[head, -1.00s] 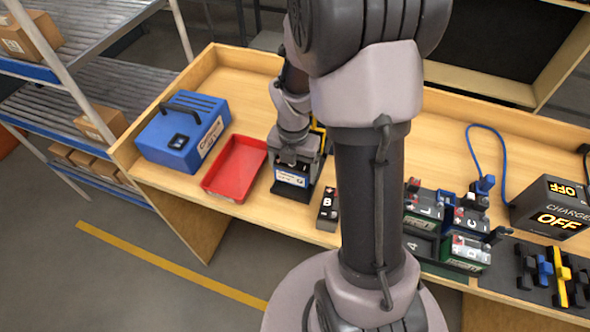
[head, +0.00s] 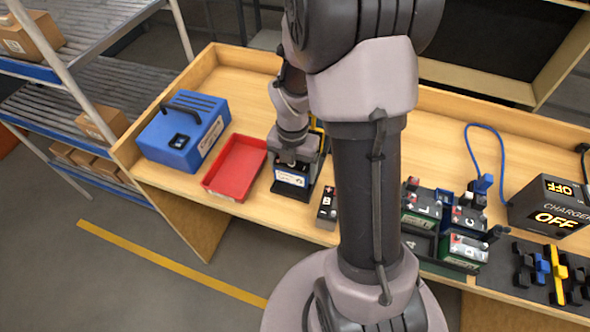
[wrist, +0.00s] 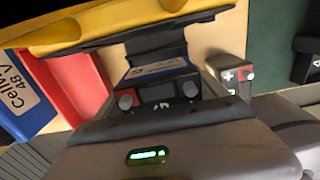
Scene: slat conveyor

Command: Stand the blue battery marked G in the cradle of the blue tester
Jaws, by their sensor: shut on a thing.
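My gripper (head: 297,158) is shut on a small dark battery with a blue and white label (head: 290,178). In the wrist view the top of this battery (wrist: 162,92), with two round terminals, shows just beyond my gripper; its letter is not clear. The battery appears upright over a black base (head: 292,193), and I cannot tell whether it is seated. A yellow part (wrist: 100,28) crosses close in the wrist view, and a bit of yellow shows behind my gripper in the head view.
A red tray (head: 236,168) lies left of my gripper. The battery marked B (head: 327,205) stands close on the right. Further right are several batteries, a charger reading OFF (head: 550,205), and a dark mat with blue, yellow and black pieces (head: 545,275).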

